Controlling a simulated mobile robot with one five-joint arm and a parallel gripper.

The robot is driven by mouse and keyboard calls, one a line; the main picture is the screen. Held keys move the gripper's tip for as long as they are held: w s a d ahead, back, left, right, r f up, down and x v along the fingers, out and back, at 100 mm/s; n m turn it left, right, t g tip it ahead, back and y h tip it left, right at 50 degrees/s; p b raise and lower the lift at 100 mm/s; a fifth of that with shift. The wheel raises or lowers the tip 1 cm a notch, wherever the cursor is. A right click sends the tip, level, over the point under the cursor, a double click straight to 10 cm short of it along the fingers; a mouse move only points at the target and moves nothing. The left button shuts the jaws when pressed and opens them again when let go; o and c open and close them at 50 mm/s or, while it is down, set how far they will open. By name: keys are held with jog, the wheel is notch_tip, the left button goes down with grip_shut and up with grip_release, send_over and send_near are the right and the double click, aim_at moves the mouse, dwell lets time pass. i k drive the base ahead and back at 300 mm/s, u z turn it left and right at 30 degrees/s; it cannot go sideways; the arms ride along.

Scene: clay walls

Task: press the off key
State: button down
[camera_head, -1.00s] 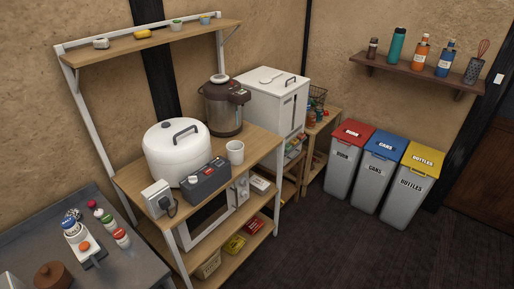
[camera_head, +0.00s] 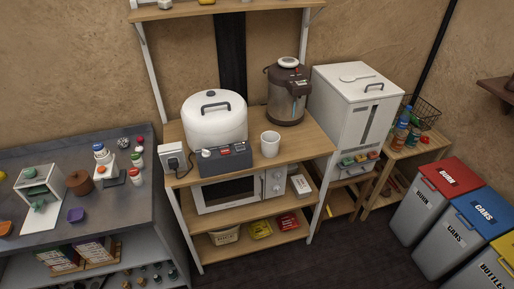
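A white rounded cooker (camera_head: 215,121) with a dark lid handle stands on the wooden shelf unit. In front of it is a dark grey control box (camera_head: 224,160) with a pale knob at its left end and small marks on its face. The marks are too small to read, so I cannot tell which key is the off key. A white plug box (camera_head: 173,158) with a dark plug sits to the left of the control box. My gripper is not in this view.
A white mug (camera_head: 270,144) stands right of the control box, and a brown hot-water pot (camera_head: 287,95) behind it. A microwave (camera_head: 230,193) is on the shelf below. A grey counter (camera_head: 115,213) with small items is at left. Dark floor (camera_head: 340,262) is clear in front.

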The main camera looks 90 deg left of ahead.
aim_at(241, 149)
jog(key=u, duration=1.45)
jog(key=k, duration=0.15)
jog(key=z, duration=3.05)
jog(key=k, duration=1)
jog(key=z, duration=5.7)
